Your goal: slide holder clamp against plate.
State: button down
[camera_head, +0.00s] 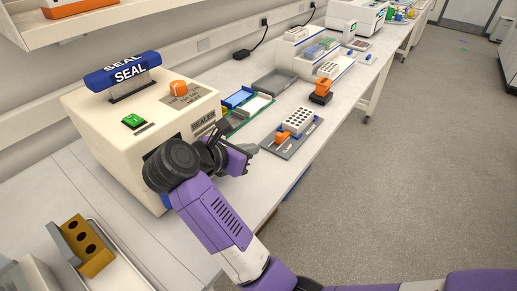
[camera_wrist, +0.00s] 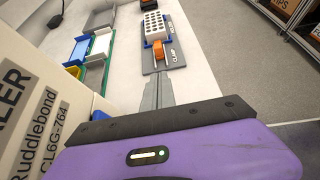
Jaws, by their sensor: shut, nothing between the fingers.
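The holder base (camera_head: 290,149) is a flat grey board on the bench, right of the sealer. A white plate with rows of holes (camera_head: 297,121) sits on it. An orange clamp (camera_head: 282,137) stands on the near end of the board, close to the plate; whether they touch cannot be told. In the wrist view the white plate (camera_wrist: 153,25) sits beyond the orange clamp (camera_wrist: 158,49), on the grey board (camera_wrist: 178,52). My gripper (camera_wrist: 157,92) is shut and empty, its fingertips just short of the board's near end. In the head view my gripper (camera_head: 253,149) is beside the sealer.
The cream sealer (camera_head: 150,110) with a blue SEAL handle (camera_head: 122,72) stands close on the left. Blue and green trays (camera_head: 240,100) lie behind. An orange-and-black device (camera_head: 320,92) stands farther along the bench. A yellow block with holes (camera_head: 85,243) sits at front left.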

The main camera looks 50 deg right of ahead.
jog(key=shift+v, duration=1.4)
